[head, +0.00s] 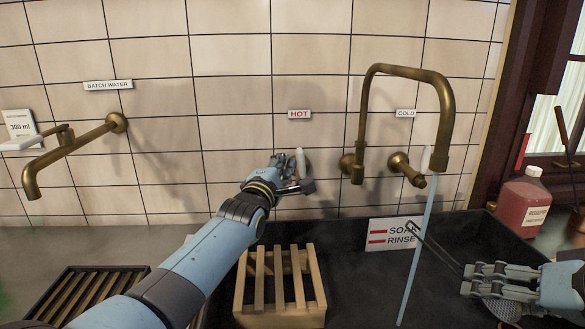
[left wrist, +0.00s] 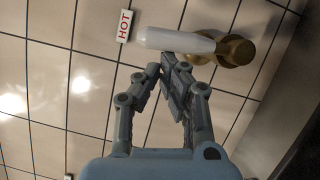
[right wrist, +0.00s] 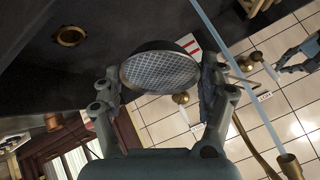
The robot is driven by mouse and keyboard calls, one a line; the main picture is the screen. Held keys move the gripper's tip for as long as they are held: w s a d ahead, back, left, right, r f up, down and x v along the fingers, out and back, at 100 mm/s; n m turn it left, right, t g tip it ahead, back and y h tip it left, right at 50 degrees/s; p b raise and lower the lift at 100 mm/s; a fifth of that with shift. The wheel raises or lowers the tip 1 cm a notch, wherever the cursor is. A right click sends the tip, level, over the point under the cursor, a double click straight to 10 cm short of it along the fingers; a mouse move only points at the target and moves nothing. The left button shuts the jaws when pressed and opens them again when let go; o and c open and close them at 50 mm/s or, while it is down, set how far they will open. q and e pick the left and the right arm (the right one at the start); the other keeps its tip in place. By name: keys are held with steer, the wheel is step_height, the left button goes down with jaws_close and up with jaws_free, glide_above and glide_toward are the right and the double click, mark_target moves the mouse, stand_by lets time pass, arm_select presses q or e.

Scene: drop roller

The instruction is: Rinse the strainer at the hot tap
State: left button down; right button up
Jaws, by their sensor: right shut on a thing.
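The strainer (right wrist: 160,72), a round mesh bowl with a dark rim, is held between the fingers of my right gripper (right wrist: 160,85). In the head view the strainer (head: 503,309) is partly hidden at the lower right, over the dark sink. The hot tap's white lever (left wrist: 175,40) on its brass body (left wrist: 235,50) is by the HOT label (left wrist: 124,26). My left gripper (left wrist: 160,72) has its fingertips together, just below the lever; contact is unclear. A water stream (head: 416,255) falls from the brass spout (head: 444,158), left of the strainer.
The COLD label (head: 405,113) is above the right tap handle (head: 408,170). A SOAK/RINSE sign (head: 393,234) stands at the sink's back. A wooden rack (head: 240,283) is at the front middle. A red bottle (head: 522,203) stands right. A batch water spout (head: 70,148) is left.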

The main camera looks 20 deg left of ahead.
arm_select(q)
steer(key=shift+w+d+r, duration=0.15)
steer(key=shift+d+r, duration=0.15)
steer(key=shift+d, duration=0.1)
steer(key=shift+a, duration=0.15)
steer(key=s+a, duration=0.4)
steer(key=s, duration=0.6)
steer(key=shift+s, duration=0.4)
